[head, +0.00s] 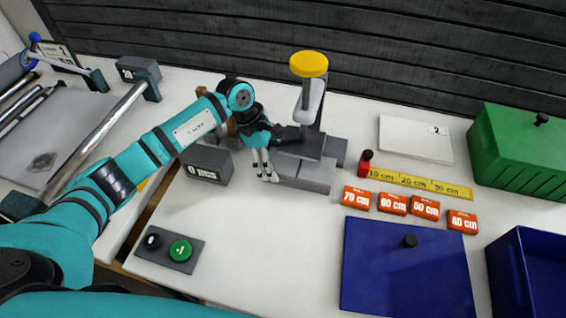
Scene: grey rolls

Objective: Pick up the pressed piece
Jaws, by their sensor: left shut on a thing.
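A grey press (303,170) with a round yellow knob (309,64) on top stands on the white table near the back. My left gripper (266,176) is at the left front side of the press, pointing down, with its fingers close together. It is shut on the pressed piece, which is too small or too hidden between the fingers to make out. The fingertips are beside the press base; I cannot tell whether they touch it. My right gripper is not in view.
A grey counter box (207,164) reading 0 stands left of the gripper. A button panel (170,249) is in front. A red marker (365,162), yellow ruler (420,183), several orange blocks (357,197), a blue lid (380,270) and a green box (520,155) are on the right.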

